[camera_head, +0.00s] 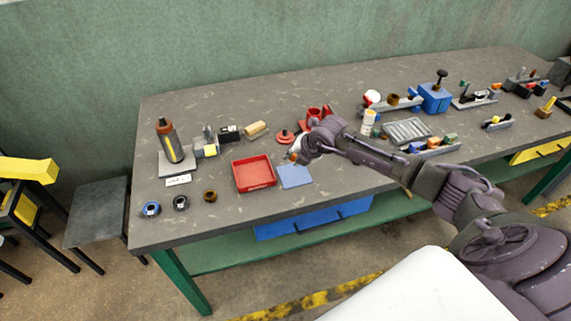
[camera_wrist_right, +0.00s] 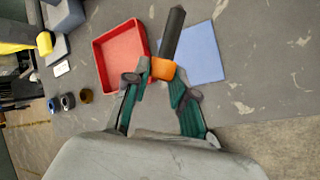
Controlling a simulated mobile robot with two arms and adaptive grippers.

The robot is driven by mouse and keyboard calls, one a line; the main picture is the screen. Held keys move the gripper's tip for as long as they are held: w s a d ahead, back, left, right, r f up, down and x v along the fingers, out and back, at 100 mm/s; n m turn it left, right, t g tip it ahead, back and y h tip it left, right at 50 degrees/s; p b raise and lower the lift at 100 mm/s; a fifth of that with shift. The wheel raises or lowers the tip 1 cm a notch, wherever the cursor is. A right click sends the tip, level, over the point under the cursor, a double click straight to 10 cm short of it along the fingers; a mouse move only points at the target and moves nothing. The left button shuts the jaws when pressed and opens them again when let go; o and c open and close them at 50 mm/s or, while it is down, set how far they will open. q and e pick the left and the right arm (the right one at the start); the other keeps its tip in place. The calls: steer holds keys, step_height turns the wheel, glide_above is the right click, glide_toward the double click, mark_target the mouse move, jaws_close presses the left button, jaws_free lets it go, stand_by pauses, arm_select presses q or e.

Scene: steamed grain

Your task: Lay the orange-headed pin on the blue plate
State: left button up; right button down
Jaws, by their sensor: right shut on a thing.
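The blue plate (camera_head: 295,176) lies flat on the table, just right of the red tray; it also shows in the right wrist view (camera_wrist_right: 205,55). My right gripper (camera_wrist_right: 160,78) is shut on the orange head of the orange-headed pin (camera_wrist_right: 163,70). The pin's dark shaft points away from the gripper, across the left edge of the plate in the wrist view. In the head view my right gripper (camera_head: 298,157) is at the plate's far edge, and the pin is mostly hidden there. I cannot tell the pin's height above the plate. My left gripper is not in view.
The red tray (camera_head: 236,177) stands directly left of the plate. Several rings, including a blue one (camera_head: 151,209), lie at the front left. A red disc part (camera_head: 285,137) and a tan cylinder (camera_head: 256,130) lie behind. Bare table lies in front of the rings and tray.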

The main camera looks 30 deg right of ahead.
steer(key=shift+f+b, duration=0.45)
steer(key=shift+f, duration=0.4)
steer(key=shift+f+b, duration=0.35)
steer(key=shift+f, duration=0.05)
step_height(320, 180, down, 2)
steer(key=shift+s+a+f+b, duration=0.15)
steer(key=shift+f+b, duration=0.1)
steer(key=shift+b, duration=0.65)
steer(key=shift+f+b, duration=0.3)
steer(key=shift+f, duration=0.1)
steer(key=shift+f+b, duration=0.4)
steer(key=shift+f, duration=0.05)
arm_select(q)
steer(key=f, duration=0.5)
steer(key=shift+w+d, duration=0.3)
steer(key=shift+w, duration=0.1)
arm_select(e)
steer(key=c, duration=0.9)
jaws_free()
